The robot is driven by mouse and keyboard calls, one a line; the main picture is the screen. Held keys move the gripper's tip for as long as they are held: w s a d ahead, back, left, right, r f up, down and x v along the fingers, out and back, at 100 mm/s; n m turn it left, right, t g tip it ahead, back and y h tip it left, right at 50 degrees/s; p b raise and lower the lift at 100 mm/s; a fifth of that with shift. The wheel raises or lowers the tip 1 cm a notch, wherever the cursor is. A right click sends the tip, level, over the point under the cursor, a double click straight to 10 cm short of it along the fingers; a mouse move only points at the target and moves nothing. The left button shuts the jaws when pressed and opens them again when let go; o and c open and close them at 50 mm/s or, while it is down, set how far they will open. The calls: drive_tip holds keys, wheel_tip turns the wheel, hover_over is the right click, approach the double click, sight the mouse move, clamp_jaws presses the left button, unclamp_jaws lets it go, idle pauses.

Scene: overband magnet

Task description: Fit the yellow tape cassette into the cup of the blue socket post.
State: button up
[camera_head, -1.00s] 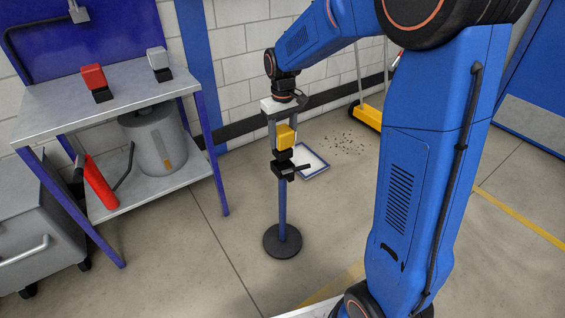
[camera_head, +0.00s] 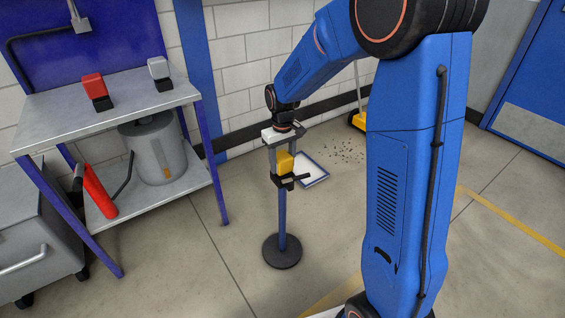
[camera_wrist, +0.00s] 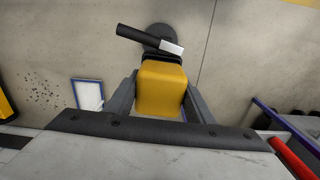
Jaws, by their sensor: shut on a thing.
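The yellow tape cassette (camera_head: 284,161) is between the fingers of my gripper (camera_head: 285,167), which is shut on it. In the wrist view the cassette (camera_wrist: 161,88) fills the space between the two grey fingers. The blue socket post (camera_head: 282,222) stands upright on a round dark base, directly under the gripper. Its black cup (camera_head: 284,181) is at the top, just under the cassette, and a dark handle sticks out to the right. The cassette's black lower part meets or enters the cup; I cannot tell how deep it sits.
A workbench (camera_head: 58,116) at left carries a red cassette (camera_head: 95,88) and a grey cassette (camera_head: 159,70). A grey pot (camera_head: 157,155) and a red extinguisher (camera_head: 98,190) are on its lower shelf. A blue-framed panel (camera_head: 313,171) lies on the floor behind the post.

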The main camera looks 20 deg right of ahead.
drive_tip(key=o, duration=1.2)
wheel_tip(320, 180, up, 11)
drive_tip(key=shift+f, duration=0.1)
drive_tip(key=shift+s+r, duration=0.1)
drive_tip(key=shift+r, duration=0.7)
drive_tip(key=s+d+r+m+t, duration=0.1)
drive_tip(key=s+d+r, duration=0.15)
drive_tip(key=s, duration=0.55)
drive_tip(key=s+d+r+t, duration=0.1)
drive_tip(key=s+d+r, duration=0.1)
drive_tip(key=s+r, duration=0.35)
drive_tip(key=s+d+f+m+t, duration=0.1)
drive_tip(key=s+f, duration=0.1)
drive_tip(key=s, duration=0.7)
drive_tip(key=s+d+f+m+t, duration=0.1)
drive_tip(key=s+f, duration=0.1)
drive_tip(key=s, duration=0.8)
drive_tip(key=shift+s+d+t, duration=0.25)
drive_tip(key=shift+s+t, duration=0.05)
drive_tip(key=shift+t, duration=0.1)
